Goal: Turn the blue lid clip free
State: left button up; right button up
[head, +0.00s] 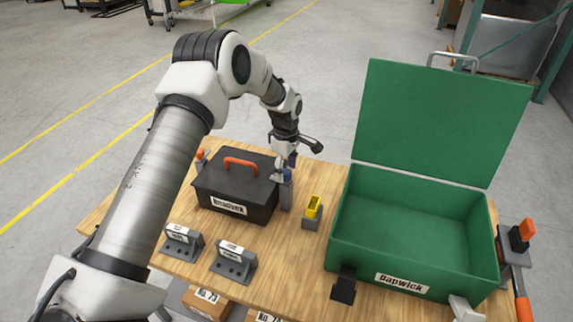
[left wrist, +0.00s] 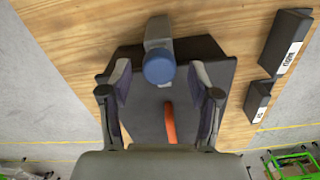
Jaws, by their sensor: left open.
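The blue lid clip (head: 287,175) sits on a grey upright at the right side of the black lidded box (head: 232,207). In the left wrist view the clip shows as a round blue cap (left wrist: 159,67) on a grey arm at the box's edge. My left gripper (head: 284,163) is over the clip, pointing down. In the left wrist view its open fingers (left wrist: 160,80) stand on either side of the blue cap, with gaps between. Whether they are level with it is hard to tell. The right gripper is out of view.
The box lid has an orange handle (head: 240,163), and an orange-topped piece (head: 199,154) stands at its left. A yellow block on a grey stand (head: 312,212) is close right. Two labelled grey brackets (head: 234,262) stand in front. An open green case (head: 412,239) fills the right.

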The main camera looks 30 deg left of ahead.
pick_arm(q)
jog(key=shift+w+f, duration=0.3)
jog(key=shift+f, duration=0.1)
jog(key=shift+s+r, duration=0.1)
jog(key=shift+s, duration=0.05)
jog(key=shift+s+r, duration=0.15)
jog(key=c, duration=0.5)
jog(key=shift+d, duration=0.1)
jog(key=c, duration=0.5)
jog(key=shift+c, duration=0.8)
